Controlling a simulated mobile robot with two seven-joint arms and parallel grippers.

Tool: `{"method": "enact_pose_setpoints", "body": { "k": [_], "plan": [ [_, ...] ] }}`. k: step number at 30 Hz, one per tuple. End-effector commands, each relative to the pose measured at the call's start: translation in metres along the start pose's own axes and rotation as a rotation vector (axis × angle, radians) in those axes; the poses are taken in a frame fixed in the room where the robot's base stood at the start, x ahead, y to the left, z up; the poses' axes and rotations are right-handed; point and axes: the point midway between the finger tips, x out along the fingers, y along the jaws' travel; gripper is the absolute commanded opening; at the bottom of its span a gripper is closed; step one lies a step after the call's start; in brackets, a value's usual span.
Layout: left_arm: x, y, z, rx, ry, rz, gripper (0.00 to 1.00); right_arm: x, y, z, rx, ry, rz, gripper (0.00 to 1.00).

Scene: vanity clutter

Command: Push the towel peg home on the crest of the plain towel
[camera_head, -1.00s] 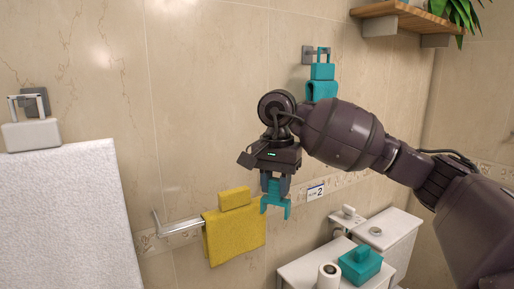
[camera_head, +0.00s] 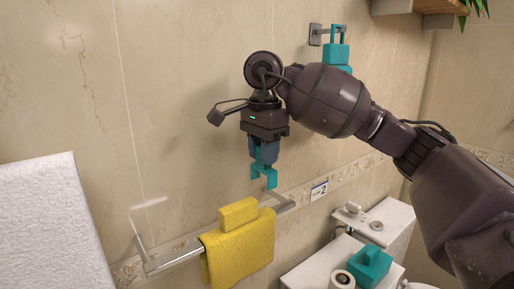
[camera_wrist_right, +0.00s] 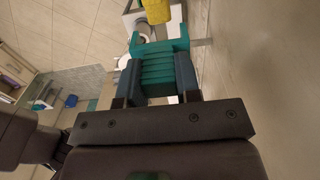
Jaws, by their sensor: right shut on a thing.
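My right gripper (camera_head: 264,158) points down and is shut on a teal peg (camera_head: 271,179), whose two prongs hang below the fingers. The peg's ribbed teal body (camera_wrist_right: 158,68) also shows between the fingers in the right wrist view. A yellow towel (camera_head: 238,252) hangs over a metal rail (camera_head: 175,257), with a yellow block (camera_head: 238,213) on its crest. The peg is above the towel and slightly right of the block in the head view, apart from both. I cannot tell which towel is the plain one. My left gripper is not in view.
A white towel (camera_head: 40,215) hangs at the left. A teal item (camera_head: 337,48) hangs from a wall hook at the upper right. Below right are a white cistern (camera_head: 388,222), a teal box (camera_head: 370,268) and a paper roll (camera_head: 342,281).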

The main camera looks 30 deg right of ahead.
Motion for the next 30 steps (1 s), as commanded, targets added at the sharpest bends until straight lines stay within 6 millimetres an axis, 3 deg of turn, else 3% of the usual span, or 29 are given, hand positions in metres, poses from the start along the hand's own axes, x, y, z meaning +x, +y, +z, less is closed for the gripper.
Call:
{"method": "enact_pose_setpoints", "body": {
  "k": [14,30],
  "plan": [
    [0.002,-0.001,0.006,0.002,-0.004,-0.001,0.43,0.004,0.0,0.001,-0.001,0.0,-0.001,0.09],
    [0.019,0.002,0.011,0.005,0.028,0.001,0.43,0.044,0.0,0.001,-0.001,0.0,-0.001,0.09]
  ]
}}
